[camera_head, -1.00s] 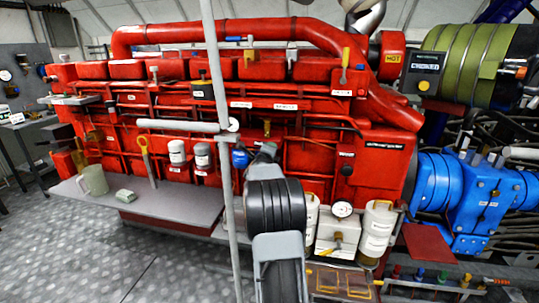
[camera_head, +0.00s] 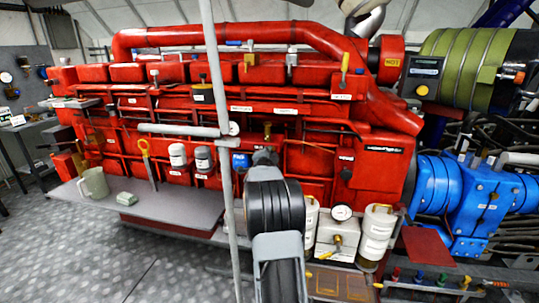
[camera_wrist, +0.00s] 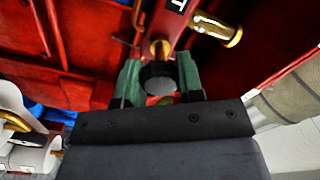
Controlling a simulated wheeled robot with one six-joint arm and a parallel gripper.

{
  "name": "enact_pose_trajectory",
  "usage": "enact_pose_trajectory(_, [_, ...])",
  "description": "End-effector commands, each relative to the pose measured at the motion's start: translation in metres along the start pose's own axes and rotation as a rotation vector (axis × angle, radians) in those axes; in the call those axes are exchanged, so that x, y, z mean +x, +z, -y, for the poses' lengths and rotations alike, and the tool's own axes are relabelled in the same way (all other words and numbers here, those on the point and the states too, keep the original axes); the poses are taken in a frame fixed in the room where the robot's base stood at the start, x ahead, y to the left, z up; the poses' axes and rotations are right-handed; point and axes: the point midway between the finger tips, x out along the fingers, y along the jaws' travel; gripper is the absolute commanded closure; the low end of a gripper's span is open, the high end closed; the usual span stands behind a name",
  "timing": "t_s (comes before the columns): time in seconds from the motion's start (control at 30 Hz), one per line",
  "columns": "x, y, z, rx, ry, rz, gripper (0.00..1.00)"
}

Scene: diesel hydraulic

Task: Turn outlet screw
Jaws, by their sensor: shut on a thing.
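In the wrist view, a screw (camera_wrist: 159,48) with a brass stem and a dark round knob sticks out of a red engine part. I take it for the outlet screw, but its own label is not readable. My gripper (camera_wrist: 158,74) has a green finger on either side of the knob and is shut on it. In the head view my black and grey arm stands in front of the engine (camera_head: 370,170) and hides the gripper and the held screw.
A second brass fitting (camera_wrist: 218,25) is close to the right finger. A grey upright post (camera_head: 221,100) stands beside my arm. White canisters (camera_head: 377,232) and a gauge (camera_head: 341,212) are to its right. A grey shelf (camera_head: 185,213) holds a mug (camera_head: 95,183).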

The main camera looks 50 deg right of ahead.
Motion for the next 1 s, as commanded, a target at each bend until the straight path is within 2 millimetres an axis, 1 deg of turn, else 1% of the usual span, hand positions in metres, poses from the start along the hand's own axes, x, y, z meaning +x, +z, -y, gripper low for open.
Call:
enact_pose_trajectory(0.1, [0.0001,-0.0004,-0.0007,-0.056,0.003,0.0,0.89])
enact_pose_trajectory(0.33, [0.0,-0.0002,-0.0012,-0.123,0.002,0.0,0.89])
enact_pose_trajectory(0.87, [0.0,0.0002,-0.0018,-0.143,0.003,0.001,0.89])
enact_pose_trajectory(0.9, [0.0,0.0002,-0.0018,-0.143,0.003,0.001,0.64])
enact_pose_trajectory(1.0, [0.0,0.0002,-0.0016,-0.143,0.002,0.001,0.55])
